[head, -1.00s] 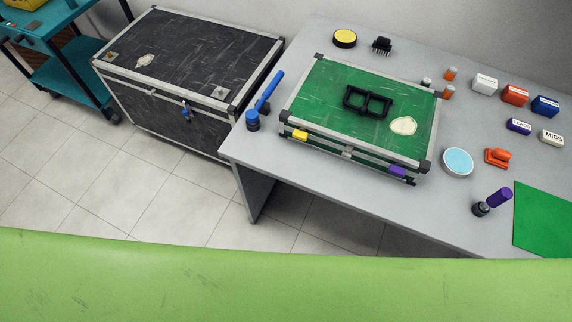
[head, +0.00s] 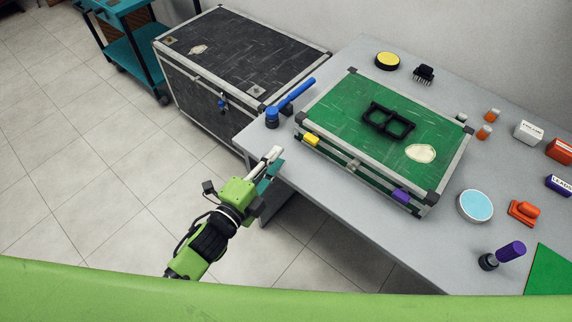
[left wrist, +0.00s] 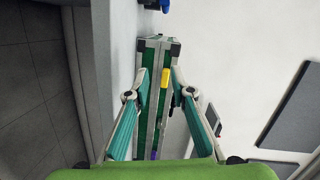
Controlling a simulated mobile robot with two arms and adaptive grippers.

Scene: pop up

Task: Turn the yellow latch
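The yellow latch (head: 311,140) is on the front side of the green case (head: 345,106), near its left corner. The case lies closed on the grey table. My left gripper (head: 270,169) is near the table's front-left edge, to the left of and apart from the latch. In the left wrist view its two fingers (left wrist: 159,80) are spread open, with nothing held. The yellow latch (left wrist: 165,76) shows beyond and between the fingertips there. A purple latch (head: 400,195) is at the right end of the case's front. My right gripper is not in view.
A blue hammer-like tool (head: 288,103) stands left of the case. A black trunk (head: 238,60) is on the floor behind my left gripper. A light blue disc (head: 475,205), an orange stamp-like item (head: 523,211) and a purple-handled tool (head: 502,255) are right of the case.

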